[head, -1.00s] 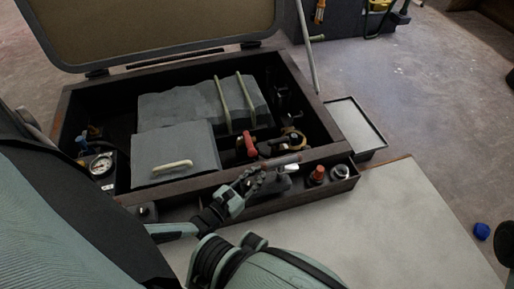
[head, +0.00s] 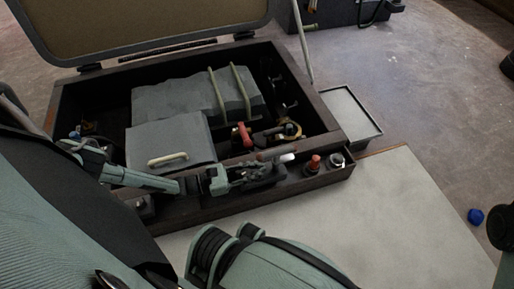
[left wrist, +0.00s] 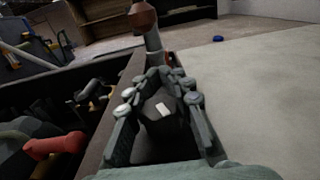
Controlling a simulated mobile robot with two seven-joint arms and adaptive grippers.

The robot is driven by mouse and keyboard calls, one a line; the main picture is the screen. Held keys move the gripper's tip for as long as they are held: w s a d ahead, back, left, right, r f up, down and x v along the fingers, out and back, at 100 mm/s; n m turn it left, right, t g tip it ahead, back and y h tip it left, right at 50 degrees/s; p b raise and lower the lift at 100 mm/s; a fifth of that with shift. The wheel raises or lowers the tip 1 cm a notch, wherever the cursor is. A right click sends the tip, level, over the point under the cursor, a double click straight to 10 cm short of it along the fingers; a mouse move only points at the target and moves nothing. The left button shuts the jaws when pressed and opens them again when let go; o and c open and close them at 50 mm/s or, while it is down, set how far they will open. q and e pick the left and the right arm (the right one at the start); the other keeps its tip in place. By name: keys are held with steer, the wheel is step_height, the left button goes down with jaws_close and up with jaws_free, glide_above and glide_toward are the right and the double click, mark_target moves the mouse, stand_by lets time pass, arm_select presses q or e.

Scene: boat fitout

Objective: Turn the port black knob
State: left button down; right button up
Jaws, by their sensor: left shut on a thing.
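My left gripper (head: 268,172) is over the front ledge of the dark box in the head view. In the left wrist view its two fingers (left wrist: 162,102) are closed around a black knob (left wrist: 163,125) with a small white mark on top. The fingers lie on both sides of the knob. In the head view the gripper largely hides this knob. My right gripper is not in view.
A red knob (head: 314,164) and a dark knob with a pale top (head: 337,160) stand to the right on the ledge. A red handle (head: 242,134) is inside the open box (head: 335,135). A grey block with a pale handle (head: 168,158) lies left. The pale tabletop (head: 400,215) is clear.

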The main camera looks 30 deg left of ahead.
arm_select(q)
steer(key=shift+w+d+r, duration=0.1)
steer(key=shift+w, duration=0.05)
steer(key=c, duration=1.3)
jaws_free()
steer(key=v, duration=0.7)
steer(key=shift+s+a, duration=0.25)
